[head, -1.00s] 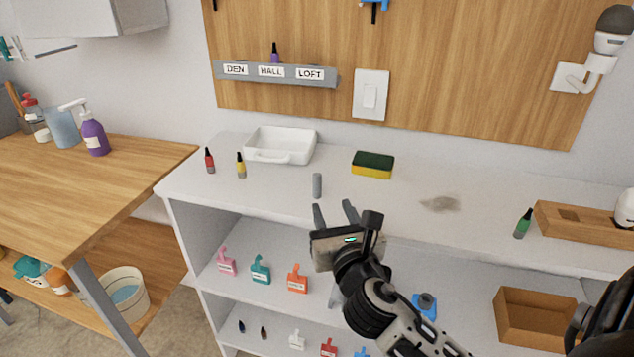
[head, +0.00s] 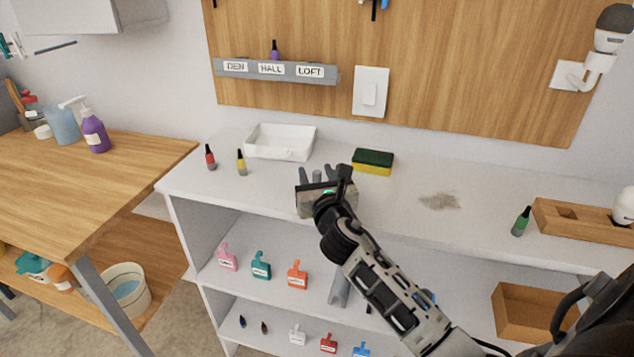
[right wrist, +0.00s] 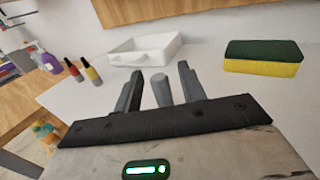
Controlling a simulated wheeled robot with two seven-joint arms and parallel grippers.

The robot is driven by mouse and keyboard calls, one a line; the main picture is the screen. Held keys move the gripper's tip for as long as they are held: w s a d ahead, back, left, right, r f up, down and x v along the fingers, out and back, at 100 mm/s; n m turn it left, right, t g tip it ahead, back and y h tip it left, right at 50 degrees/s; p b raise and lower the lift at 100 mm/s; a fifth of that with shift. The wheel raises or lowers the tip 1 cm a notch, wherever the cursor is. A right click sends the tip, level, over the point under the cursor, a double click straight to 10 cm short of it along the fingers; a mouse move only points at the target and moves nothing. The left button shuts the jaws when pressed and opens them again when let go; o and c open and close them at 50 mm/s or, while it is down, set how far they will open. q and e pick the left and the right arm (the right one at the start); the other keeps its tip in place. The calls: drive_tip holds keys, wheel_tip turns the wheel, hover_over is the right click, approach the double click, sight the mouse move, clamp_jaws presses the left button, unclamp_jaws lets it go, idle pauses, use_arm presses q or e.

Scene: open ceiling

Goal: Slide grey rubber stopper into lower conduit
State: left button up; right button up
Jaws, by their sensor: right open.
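The grey stopper (right wrist: 161,90), a small upright grey cylinder, stands on the white counter; in the head view only its top (head: 317,175) shows behind my right gripper. My right gripper (head: 318,178) is open, low over the counter near its front edge. In the right wrist view its two fingers (right wrist: 160,76) stand on either side of the stopper, with gaps visible. I cannot make out a conduit in these views. My left gripper is not in view.
A white tray (head: 262,152), red bottle (head: 210,157) and yellow bottle (head: 241,163) stand to the left. A sponge (head: 373,162) lies right of the gripper, a stain (head: 439,201) farther right. A green bottle (head: 521,222) and wooden block (head: 570,228) are at far right.

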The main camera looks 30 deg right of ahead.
clamp_jaws()
